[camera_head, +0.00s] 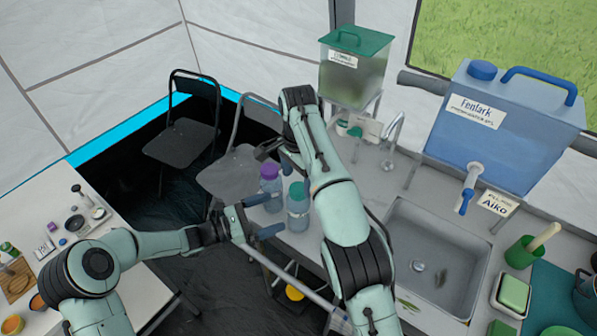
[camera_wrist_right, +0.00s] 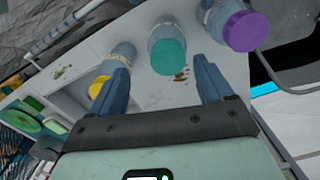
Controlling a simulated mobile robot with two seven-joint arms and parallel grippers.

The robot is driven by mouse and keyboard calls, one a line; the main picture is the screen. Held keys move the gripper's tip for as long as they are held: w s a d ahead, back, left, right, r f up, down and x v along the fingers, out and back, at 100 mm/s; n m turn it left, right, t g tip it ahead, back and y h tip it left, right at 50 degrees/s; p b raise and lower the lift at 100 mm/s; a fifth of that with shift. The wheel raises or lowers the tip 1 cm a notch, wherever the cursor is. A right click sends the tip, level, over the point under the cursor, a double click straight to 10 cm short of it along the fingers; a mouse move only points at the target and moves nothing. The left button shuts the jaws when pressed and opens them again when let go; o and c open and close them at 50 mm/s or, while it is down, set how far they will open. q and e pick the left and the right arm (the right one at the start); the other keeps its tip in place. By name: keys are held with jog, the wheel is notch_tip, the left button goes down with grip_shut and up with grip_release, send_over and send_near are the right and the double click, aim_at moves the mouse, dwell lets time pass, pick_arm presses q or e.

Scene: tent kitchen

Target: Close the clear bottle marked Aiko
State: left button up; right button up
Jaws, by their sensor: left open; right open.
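Two clear bottles stand at the counter's left end, one with a purple cap (camera_head: 270,171) and one with a teal cap (camera_head: 297,190). In the right wrist view, the purple cap (camera_wrist_right: 243,31) is at the upper right and the teal cap (camera_wrist_right: 168,56) is between the fingers in the picture. A clear, bottle-like shape (camera_wrist_right: 122,52) shows left of it. I cannot read a name on any bottle. My left gripper (camera_head: 270,215) is open beside the bottles. My right gripper (camera_head: 275,156) is open above and behind them; its fingers (camera_wrist_right: 163,84) hold nothing.
A card reading Aiko (camera_head: 497,203) stands by the blue Fenlark tank (camera_head: 510,125). A sink (camera_head: 435,262), faucet (camera_head: 392,135) and green-lidded dispenser (camera_head: 353,70) are on the counter. A white table (camera_head: 120,245) is at the left.

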pick_arm(q)
jog(key=shift+v, duration=1.8)
